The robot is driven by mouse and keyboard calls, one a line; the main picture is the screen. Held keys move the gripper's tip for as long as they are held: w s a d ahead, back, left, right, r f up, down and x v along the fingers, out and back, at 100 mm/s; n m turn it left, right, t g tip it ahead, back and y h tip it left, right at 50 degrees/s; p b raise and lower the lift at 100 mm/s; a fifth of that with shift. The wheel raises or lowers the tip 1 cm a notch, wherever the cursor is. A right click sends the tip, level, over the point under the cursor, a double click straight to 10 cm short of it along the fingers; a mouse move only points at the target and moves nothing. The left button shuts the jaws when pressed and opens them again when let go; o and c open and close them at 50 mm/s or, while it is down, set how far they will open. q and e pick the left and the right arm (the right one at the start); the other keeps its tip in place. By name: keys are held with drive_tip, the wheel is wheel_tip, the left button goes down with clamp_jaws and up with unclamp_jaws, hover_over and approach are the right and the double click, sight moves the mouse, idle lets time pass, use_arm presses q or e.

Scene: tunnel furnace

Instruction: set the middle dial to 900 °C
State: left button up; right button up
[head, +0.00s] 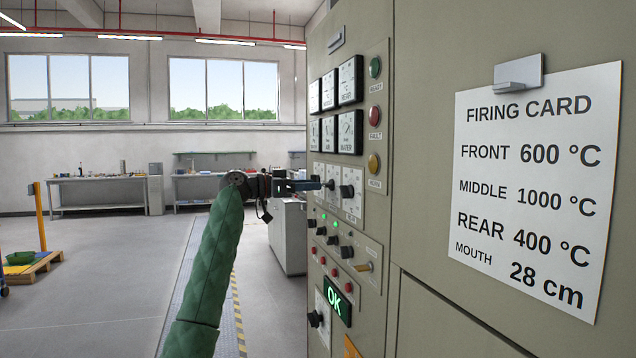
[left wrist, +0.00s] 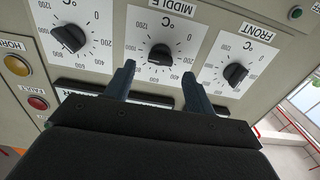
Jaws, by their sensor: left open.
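The middle dial (left wrist: 160,55) is a black knob on a white plate marked MIDDLE, with a °C scale up to 1200, upside down in the left wrist view. Its plate shows small in the head view (head: 331,176), partly behind my gripper. My left gripper (head: 318,185) is open in front of the panel. In the left wrist view its two fingertips (left wrist: 157,70) stand to either side of the middle knob, close to it; contact cannot be told. The knob's exact pointer reading is too small to tell. My right gripper is not in view.
The FRONT dial (left wrist: 235,74) and another dial (left wrist: 71,38) flank the middle one closely. Gauges (head: 349,80) sit above, switches and a green OK display (head: 337,301) below. A firing card (head: 535,185) reads MIDDLE 1000 °C.

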sight(330, 183)
use_arm(q)
drive_tip(key=shift+p+x, duration=0.35)
drive_tip(key=shift+x, duration=1.25)
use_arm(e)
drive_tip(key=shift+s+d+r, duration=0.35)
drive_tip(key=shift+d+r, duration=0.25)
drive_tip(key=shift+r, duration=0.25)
use_arm(q)
drive_tip(key=c, duration=1)
drive_tip(key=shift+n, duration=2.3)
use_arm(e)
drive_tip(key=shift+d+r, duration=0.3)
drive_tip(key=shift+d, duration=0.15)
use_arm(q)
drive_tip(key=shift+r, duration=0.1)
drive_tip(key=o, duration=0.9)
drive_tip(key=shift+w, duration=0.1)
drive_tip(key=shift+o, duration=0.5)
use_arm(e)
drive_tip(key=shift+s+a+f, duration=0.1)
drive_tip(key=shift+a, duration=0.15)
